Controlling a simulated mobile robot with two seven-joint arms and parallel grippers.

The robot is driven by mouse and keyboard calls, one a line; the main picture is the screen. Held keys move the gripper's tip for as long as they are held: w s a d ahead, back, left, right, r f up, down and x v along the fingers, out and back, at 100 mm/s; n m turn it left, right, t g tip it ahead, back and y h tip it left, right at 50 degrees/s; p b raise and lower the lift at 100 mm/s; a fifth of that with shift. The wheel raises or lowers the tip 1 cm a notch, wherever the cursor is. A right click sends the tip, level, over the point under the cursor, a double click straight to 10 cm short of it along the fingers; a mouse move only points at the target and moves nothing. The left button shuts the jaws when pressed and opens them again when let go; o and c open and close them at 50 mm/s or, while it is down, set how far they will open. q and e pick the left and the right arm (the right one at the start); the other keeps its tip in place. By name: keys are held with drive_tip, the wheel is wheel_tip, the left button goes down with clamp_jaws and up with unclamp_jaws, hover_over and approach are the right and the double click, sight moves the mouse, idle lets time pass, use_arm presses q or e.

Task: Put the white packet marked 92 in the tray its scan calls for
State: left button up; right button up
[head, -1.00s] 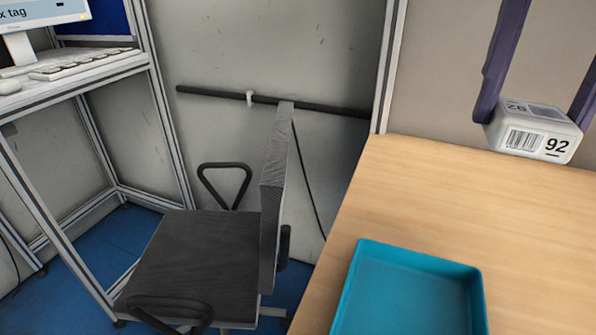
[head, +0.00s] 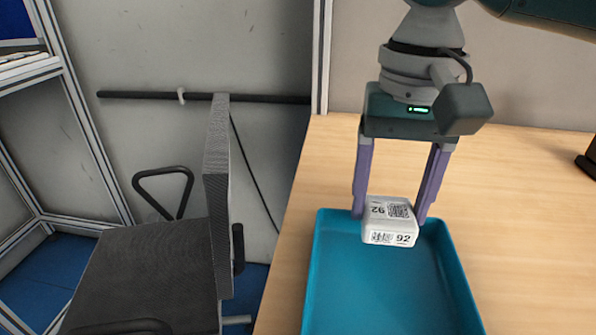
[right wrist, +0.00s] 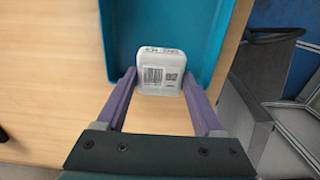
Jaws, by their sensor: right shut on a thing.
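The white packet marked 92 (head: 390,222) has barcode labels on two faces. My right gripper (head: 391,212) is shut on it, one purple finger on each side. It hangs over the far part of the teal tray (head: 462,278); its exact height over the tray floor is hard to tell. In the right wrist view the packet (right wrist: 160,72) sits between the fingertips (right wrist: 160,92), with the tray (right wrist: 222,40) behind and around it. The tray looks empty apart from the packet over it. My left gripper is not in view.
The tray stands on a wooden table (head: 530,230) with free surface to its right. A dark object (head: 588,160) is at the table's far right. A grey chair (head: 150,265) stands left of the table, and a metal-framed desk (head: 30,72) is at the far left.

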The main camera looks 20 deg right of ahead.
sight(389, 208)
wheel_tip(389, 208, down, 4)
drive_tip(key=shift+r+b, duration=0.1)
drive_tip(key=shift+b, duration=0.25)
drive_tip(key=shift+f, duration=0.3)
drive_tip(key=o, duration=1.5)
wheel_tip(389, 208, up, 12)
drive_tip(key=shift+r+p, duration=0.2)
drive_tip(key=shift+p, duration=0.8)
